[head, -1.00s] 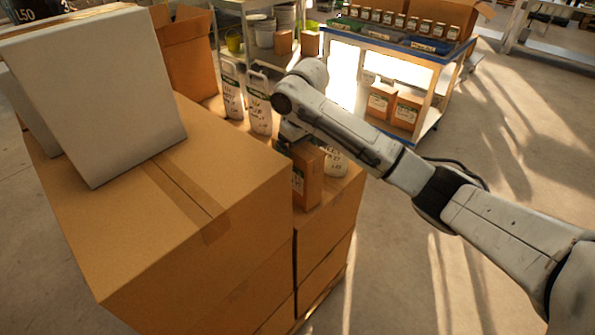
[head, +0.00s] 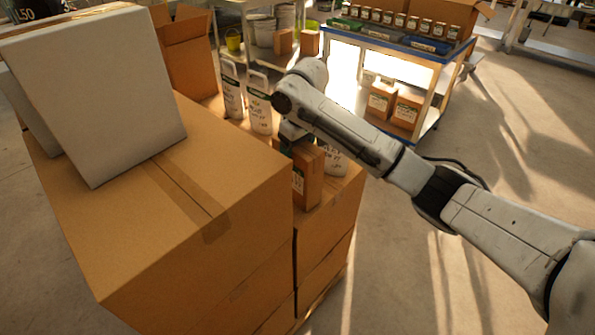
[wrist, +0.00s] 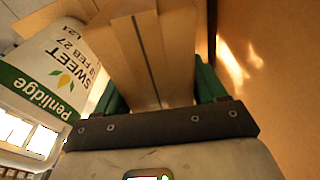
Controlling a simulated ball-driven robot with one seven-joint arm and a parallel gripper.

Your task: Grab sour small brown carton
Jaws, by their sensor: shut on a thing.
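A small brown carton (head: 309,180) with a white label stands on the stacked boxes, partly under the end of my arm in the head view. The label's words are too small to read there. My gripper (wrist: 161,88) is shut on this carton in the wrist view, with one green finger on each side of its body. The carton's taped brown face (wrist: 150,45) fills the space between the fingers. In the head view my gripper (head: 291,138) is at the carton's top, and its fingers are mostly hidden.
A white "SWEET Penlidge" container (wrist: 45,75) stands close left of the carton in the wrist view. White jugs (head: 260,105) stand behind my gripper. A large cardboard box (head: 200,190) rises at left. A blue-edged cart (head: 440,57) with other cartons stands behind. Floor at right is clear.

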